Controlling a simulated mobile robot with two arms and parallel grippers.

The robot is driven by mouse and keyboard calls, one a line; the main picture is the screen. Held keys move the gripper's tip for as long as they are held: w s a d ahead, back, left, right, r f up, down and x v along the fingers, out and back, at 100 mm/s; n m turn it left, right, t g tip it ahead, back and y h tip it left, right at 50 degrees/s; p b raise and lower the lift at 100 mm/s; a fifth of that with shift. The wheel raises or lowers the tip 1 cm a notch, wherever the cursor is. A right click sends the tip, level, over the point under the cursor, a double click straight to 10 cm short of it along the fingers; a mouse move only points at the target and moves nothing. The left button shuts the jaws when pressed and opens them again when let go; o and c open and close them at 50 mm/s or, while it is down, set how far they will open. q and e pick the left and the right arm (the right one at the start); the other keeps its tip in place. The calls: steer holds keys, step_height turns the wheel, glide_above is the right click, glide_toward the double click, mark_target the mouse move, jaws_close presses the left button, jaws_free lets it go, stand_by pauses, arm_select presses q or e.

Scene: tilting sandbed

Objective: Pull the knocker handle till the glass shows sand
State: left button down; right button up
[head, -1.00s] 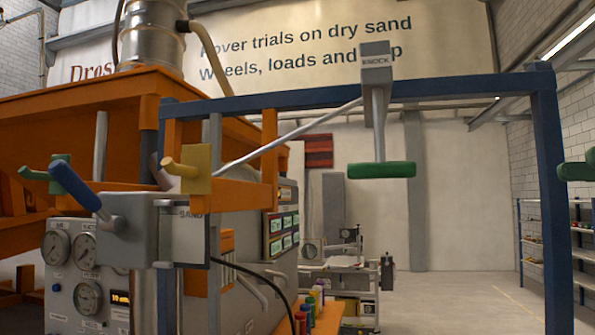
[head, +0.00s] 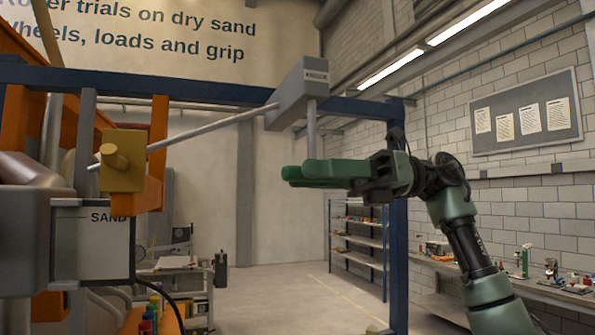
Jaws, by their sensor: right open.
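The green knocker handle (head: 291,173) hangs on a grey rod (head: 311,135) below the grey box marked KNOCK (head: 300,92). My right gripper (head: 320,175) comes in from the right at the handle's height. Its jaws are open and its green fingers overlap the handle; I cannot tell whether they touch it. Only the handle's left end shows clearly. The grey box marked SAND (head: 95,250) is at lower left, with a plain grey face; I see no clear sand in it. My left gripper is not in view.
A blue frame beam (head: 215,93) crosses above, with a blue post (head: 397,240) behind my right arm. A slanted rod (head: 210,128) runs from the knocker box to a yellow block (head: 123,160). Shelves (head: 358,240) and a bench (head: 540,290) stand farther right.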

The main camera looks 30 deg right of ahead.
steer(key=x, duration=0.2)
steer(key=shift+w+a, duration=0.1)
steer(key=shift+a, duration=0.2)
steer(key=shift+d, duration=0.2)
steer(key=shift+c, duration=0.5)
jaws_close()
stand_by(0.6)
